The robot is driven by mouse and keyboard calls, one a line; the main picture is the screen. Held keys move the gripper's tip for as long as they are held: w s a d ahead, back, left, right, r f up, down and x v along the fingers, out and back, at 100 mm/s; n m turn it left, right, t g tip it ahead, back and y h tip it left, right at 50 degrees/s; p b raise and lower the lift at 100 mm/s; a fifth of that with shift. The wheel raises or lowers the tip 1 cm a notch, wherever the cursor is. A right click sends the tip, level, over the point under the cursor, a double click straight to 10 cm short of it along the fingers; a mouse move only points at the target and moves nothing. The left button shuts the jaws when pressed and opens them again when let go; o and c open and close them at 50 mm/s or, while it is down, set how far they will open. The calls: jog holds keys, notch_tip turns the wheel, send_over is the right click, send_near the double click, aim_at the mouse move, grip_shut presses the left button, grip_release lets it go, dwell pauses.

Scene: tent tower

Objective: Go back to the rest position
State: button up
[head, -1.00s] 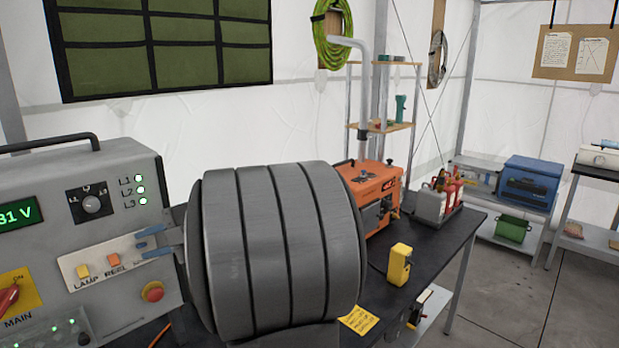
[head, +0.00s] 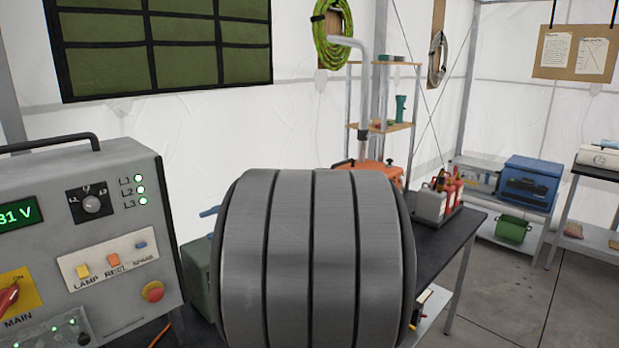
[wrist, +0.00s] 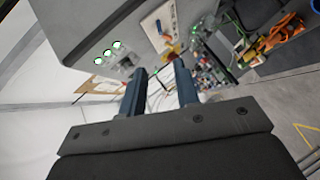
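My gripper's fingers (wrist: 160,68) show in the wrist view as two dark blue bars with a clear gap between them, open and with nothing seen held. In the head view my big grey arm link hides most of the gripper; only a small blue tip (head: 209,212) shows at its left edge. The grey control box (head: 80,190) stands at the left with a display reading "31 V". My gripper is apart from its switch plate (head: 108,261), which carries yellow, orange and blue switches. The box's lit green lamps also show in the wrist view (wrist: 110,50).
A dark green box (head: 197,278) sits beside the control box, partly hidden by my arm. Behind the arm are the orange machine (head: 368,167), mostly covered, and a tool caddy (head: 437,203) on the black table (head: 445,240). Open floor lies at the right.

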aim_at(145, 245)
jog(key=x, duration=1.4)
jog(key=shift+a, duration=0.2)
jog(key=shift+a+f, duration=0.25)
jog(key=shift+d+y, duration=0.15)
jog(key=shift+y, duration=0.15)
jog(key=shift+s+f+n+t+y, duration=0.15)
jog(key=shift+f+n+t+y, duration=0.3)
jog(key=shift+n+y, duration=0.6)
jog(key=shift+f+n+y, duration=0.3)
jog(key=shift+n+y, duration=0.3)
jog(key=shift+n, duration=0.1)
jog(key=shift+f+n+y, duration=0.3)
jog(key=shift+n+y, duration=0.25)
jog(key=shift+n, duration=0.1)
jog(key=shift+g, duration=0.25)
